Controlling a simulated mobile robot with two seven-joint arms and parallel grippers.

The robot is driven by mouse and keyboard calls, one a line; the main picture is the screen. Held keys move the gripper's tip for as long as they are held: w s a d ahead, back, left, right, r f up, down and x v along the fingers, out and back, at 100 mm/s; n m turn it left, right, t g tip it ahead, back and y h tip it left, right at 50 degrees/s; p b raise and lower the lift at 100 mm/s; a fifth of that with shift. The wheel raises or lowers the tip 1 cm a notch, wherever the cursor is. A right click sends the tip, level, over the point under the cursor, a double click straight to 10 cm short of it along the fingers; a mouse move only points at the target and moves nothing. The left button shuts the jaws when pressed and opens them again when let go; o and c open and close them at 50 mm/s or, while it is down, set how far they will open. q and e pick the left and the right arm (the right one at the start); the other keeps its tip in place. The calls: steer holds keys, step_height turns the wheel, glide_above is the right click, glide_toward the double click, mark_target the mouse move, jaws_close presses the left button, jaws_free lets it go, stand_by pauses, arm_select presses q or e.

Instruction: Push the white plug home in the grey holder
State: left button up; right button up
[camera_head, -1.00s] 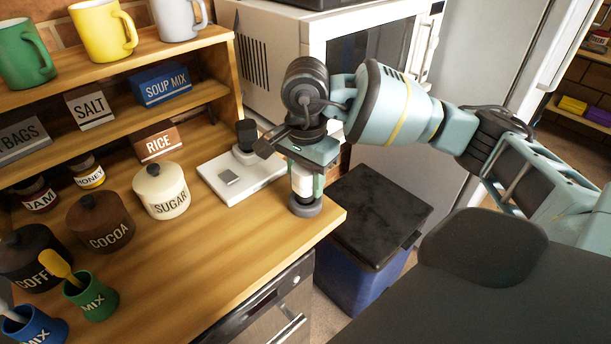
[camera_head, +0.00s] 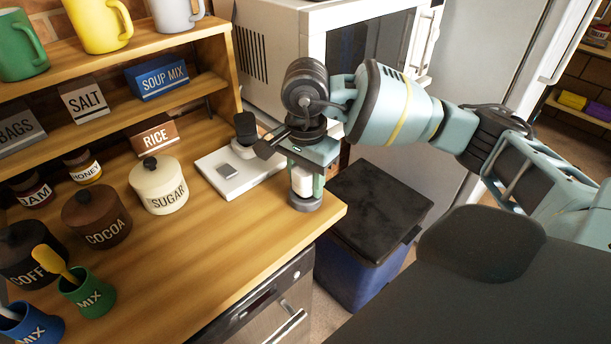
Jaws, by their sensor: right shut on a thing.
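The white plug (camera_head: 302,183) is upright at the right front of the wooden counter. Its lower end meets the round grey holder (camera_head: 305,204), which stands near the counter's edge. My right gripper (camera_head: 305,177) points down from above and is shut on the white plug, with a finger showing along its right side. The plug's top is hidden by the gripper. I cannot tell how deep the plug sits in the holder. My left gripper is not in view.
A white board (camera_head: 240,172) with a dark upright piece lies just left of the holder. A sugar jar (camera_head: 159,187) and a cocoa jar (camera_head: 97,217) stand further left. A lidded bin (camera_head: 372,210) is below the counter's right edge. The counter's front middle is clear.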

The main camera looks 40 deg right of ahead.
steer(key=o, duration=1.1)
steer(key=shift+c, duration=0.2)
steer(key=shift+r, duration=0.15)
step_height(320, 180, up, 8)
steer(key=shift+f, duration=0.25)
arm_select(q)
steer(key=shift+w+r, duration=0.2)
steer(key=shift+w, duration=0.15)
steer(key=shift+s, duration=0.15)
